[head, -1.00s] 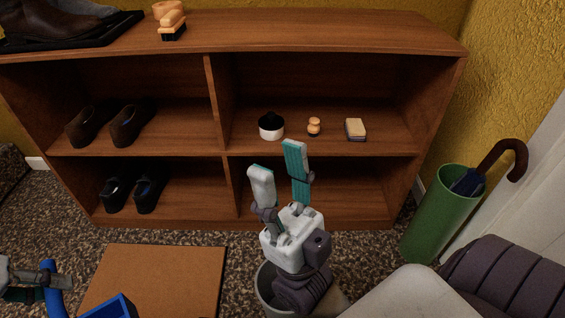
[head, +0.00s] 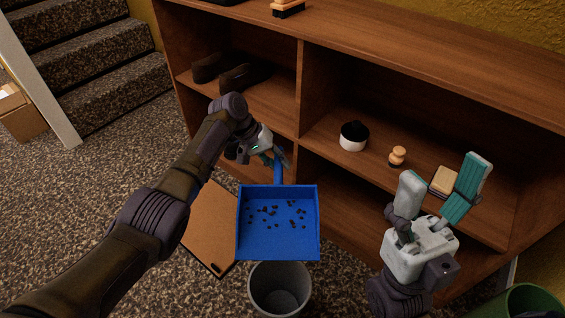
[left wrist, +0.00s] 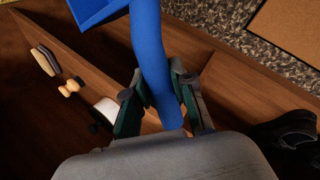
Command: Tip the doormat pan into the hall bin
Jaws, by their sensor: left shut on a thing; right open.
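A blue dustpan (head: 278,240) with several dark crumbs on its floor is in the middle of the head view. My left gripper (head: 277,160) is shut on its handle, which also shows between the fingers in the left wrist view (left wrist: 150,60). The pan is held in the air, its front edge overlapping the back rim of the grey bin (head: 279,291) in the picture. The bin stands on the floor and its visible inside looks empty. My right gripper (head: 436,195) is open and empty, right of the pan.
A green umbrella stand (head: 522,303) is at bottom right.

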